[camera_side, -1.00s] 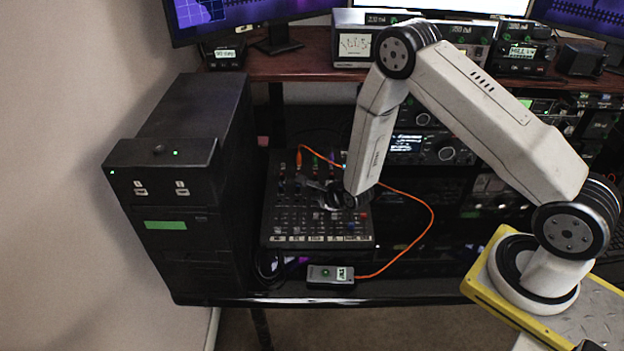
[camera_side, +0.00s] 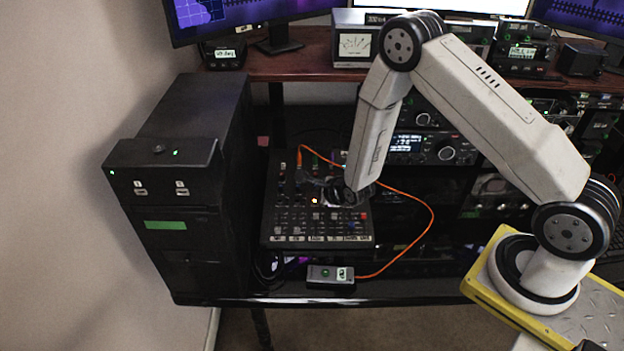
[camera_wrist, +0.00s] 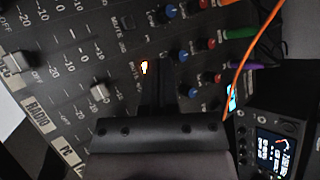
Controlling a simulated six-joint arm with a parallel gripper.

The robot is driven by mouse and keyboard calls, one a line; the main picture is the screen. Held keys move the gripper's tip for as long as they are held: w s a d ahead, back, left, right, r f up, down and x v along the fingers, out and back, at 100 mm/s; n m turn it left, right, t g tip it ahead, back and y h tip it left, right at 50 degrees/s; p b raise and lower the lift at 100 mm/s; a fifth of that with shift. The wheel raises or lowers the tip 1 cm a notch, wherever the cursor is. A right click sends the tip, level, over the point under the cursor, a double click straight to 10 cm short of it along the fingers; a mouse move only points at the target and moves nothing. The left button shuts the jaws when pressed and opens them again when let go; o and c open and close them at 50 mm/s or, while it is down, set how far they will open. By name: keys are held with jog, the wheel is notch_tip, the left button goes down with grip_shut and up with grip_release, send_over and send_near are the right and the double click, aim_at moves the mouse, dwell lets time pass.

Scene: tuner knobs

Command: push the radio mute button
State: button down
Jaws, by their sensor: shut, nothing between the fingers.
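The black mixer (camera_side: 268,235) lies on the desk, with rows of knobs, buttons and faders. A button (camera_wrist: 144,67) beside a "MUTE" label glows yellow-orange in the wrist view. It seems to line up with the fader (camera_wrist: 98,92) and the "RADIO" label (camera_wrist: 37,113). The lit button also shows in the side view (camera_side: 315,201). My gripper (camera_wrist: 157,73) is shut and empty, its dark fingertips just beside the lit button. I cannot tell whether they touch it. In the side view my gripper (camera_side: 330,194) is over the mixer, its tips hard to make out against the dark panel.
Red and blue knobs (camera_wrist: 190,43) stand close to the fingers. An orange cable (camera_side: 425,205) loops from the mixer to a small grey box (camera_side: 331,275) in front. A black tower (camera_side: 180,240) stands left and a radio (camera_side: 430,147) behind right.

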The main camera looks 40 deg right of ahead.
jog(key=shift+r, duration=0.15)
jog(key=shift+s+a+r, duration=0.1)
jog(key=shift+r, duration=1.35)
jog(key=shift+s+a+r, duration=0.1)
jog(key=shift+r, duration=1.3)
